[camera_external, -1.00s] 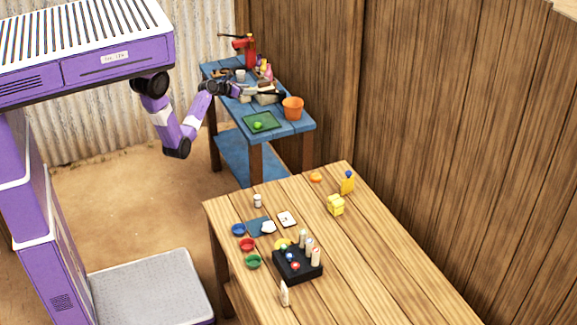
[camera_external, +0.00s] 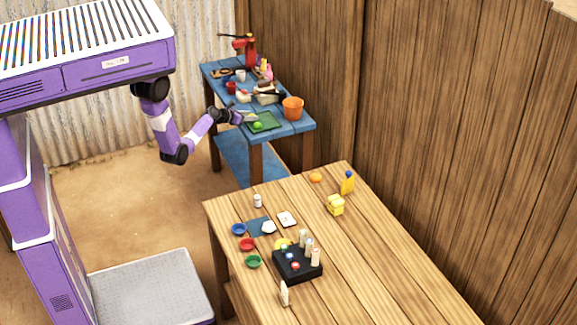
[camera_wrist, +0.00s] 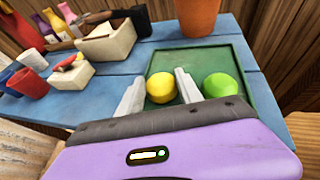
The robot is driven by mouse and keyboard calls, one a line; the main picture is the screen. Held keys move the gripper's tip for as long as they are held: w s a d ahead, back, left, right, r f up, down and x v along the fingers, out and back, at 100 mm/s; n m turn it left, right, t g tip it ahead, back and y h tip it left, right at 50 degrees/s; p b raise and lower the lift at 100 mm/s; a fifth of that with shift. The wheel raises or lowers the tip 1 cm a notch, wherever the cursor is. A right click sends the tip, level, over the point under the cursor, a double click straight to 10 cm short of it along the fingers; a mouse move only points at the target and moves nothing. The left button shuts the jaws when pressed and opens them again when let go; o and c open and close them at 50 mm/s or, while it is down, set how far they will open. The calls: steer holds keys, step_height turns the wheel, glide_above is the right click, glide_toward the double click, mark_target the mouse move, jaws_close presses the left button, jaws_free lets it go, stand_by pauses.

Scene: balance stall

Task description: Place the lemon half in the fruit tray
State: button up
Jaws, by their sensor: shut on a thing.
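The lemon half (camera_wrist: 161,88) is a yellow rounded piece between the two pale fingers of my gripper (camera_wrist: 158,90) in the wrist view. My gripper is shut on it. It appears over the left part of the green fruit tray (camera_wrist: 243,62); I cannot tell its height above the tray floor. A green lime (camera_wrist: 220,86) is in the tray, right of my right finger. In the external view my gripper (camera_external: 246,117) is at the left edge of the tray (camera_external: 272,120), and the lime (camera_external: 257,126) shows there too. The lemon half cannot be made out in that view.
An orange bucket (camera_wrist: 197,16) stands just behind the tray on the blue table (camera_external: 295,127). White boxes (camera_wrist: 106,43), a red cup (camera_wrist: 27,83) and bottles (camera_wrist: 67,12) stand to the left. A wooden table (camera_external: 390,265) with small goods is nearer the external camera.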

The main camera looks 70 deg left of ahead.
steer(key=shift+f, duration=0.1)
steer(key=o, duration=1.3)
steer(key=v, duration=1.2)
steer(key=shift+r+p, duration=0.25)
steer(key=shift+p, duration=0.1)
